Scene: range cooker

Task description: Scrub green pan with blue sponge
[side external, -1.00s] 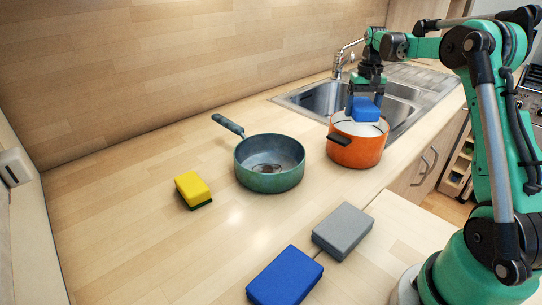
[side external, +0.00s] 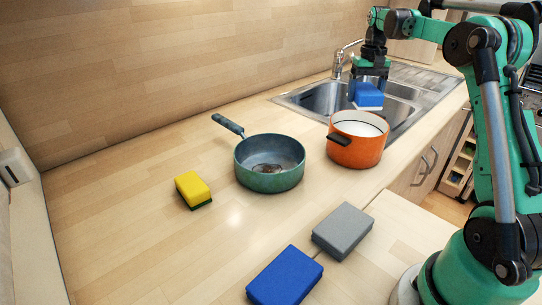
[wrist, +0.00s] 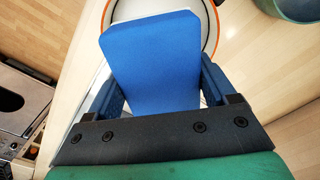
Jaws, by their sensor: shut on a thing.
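The green pan (side external: 270,178) stands on the wooden counter, its dark handle pointing to the back left; a dark brownish patch (side external: 266,168) shows on its inside bottom. My gripper (side external: 368,84) is shut on a blue sponge (side external: 369,95) and holds it in the air above and behind the orange pot, over the sink's near edge. In the wrist view the blue sponge (wrist: 155,62) sits between the two fingers, with the orange pot's rim beyond it and part of the green pan (wrist: 297,8) at the top right.
The orange pot (side external: 354,150) with a white inside stands right of the pan. A sink (side external: 322,97) with a tap is behind it. A yellow sponge (side external: 192,187), a grey block (side external: 342,231) and a dark blue block (side external: 285,276) lie on the counter.

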